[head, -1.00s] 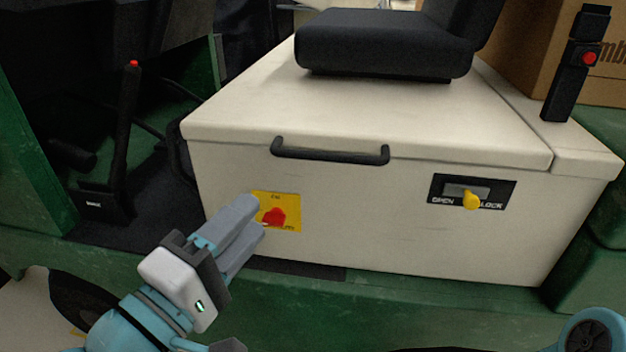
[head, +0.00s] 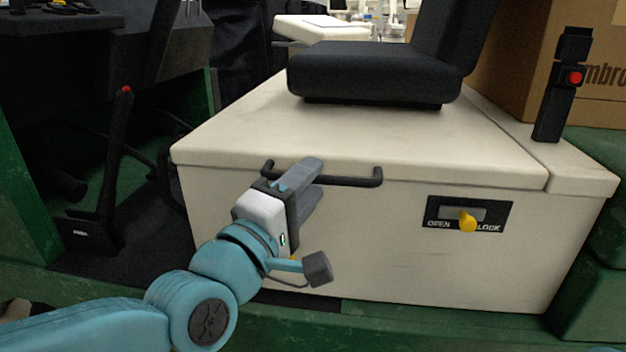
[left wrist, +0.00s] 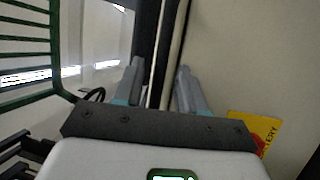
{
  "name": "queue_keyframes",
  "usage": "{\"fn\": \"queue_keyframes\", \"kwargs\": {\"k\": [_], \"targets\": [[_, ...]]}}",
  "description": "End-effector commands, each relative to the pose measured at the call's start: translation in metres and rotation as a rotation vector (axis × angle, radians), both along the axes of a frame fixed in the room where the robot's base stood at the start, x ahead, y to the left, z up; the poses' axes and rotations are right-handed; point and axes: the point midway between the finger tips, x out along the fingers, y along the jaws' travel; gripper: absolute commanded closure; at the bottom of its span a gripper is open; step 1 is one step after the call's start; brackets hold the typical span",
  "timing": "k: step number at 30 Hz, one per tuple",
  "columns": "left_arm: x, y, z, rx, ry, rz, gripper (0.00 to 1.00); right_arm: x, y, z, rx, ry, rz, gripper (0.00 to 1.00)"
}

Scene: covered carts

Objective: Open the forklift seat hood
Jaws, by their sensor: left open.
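The cream seat hood (head: 230,125) is down, with the black seat (head: 380,70) on it. A black bar handle (head: 350,181) runs along the front of its lid. My left gripper (head: 317,177) is open at the left half of the handle and hides part of it. In the left wrist view its spread fingers (left wrist: 159,68) have dark strips between and beyond them; I cannot tell whether the handle is between the fingers. The latch plate (head: 437,208) reads OPEN and LOCK, and its yellow knob (head: 467,221) sits toward the LOCK side. My right gripper is out of view.
A yellow battery label (left wrist: 243,126) shows on the front panel in the left wrist view. A black lever with a red top (head: 122,130) stands at left. A black post with a red button (head: 558,95) and a cardboard box (head: 520,60) are at right.

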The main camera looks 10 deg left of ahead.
Motion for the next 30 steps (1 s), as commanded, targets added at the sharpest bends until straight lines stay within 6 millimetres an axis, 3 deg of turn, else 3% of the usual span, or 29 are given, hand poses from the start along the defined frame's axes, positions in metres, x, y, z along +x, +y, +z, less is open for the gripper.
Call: {"fn": "queue_keyframes", "kwargs": {"k": [6, 14, 18, 25, 30], "targets": [[0.015, -0.007, 0.003, 0.001, 0.001, -0.001, 0.6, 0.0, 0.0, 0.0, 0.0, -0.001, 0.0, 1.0], [0.016, -0.007, 0.003, 0.001, 0.001, -0.001, 0.6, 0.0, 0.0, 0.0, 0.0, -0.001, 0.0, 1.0], [0.016, -0.007, 0.003, 0.0, 0.0, -0.001, 1.0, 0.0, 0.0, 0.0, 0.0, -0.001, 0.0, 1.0], [0.016, -0.007, 0.006, 0.0, 0.002, 0.0, 1.0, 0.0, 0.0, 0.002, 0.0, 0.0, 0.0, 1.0], [0.017, -0.006, 0.024, -0.001, 0.01, 0.002, 1.0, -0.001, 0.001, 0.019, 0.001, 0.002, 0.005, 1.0]]}}
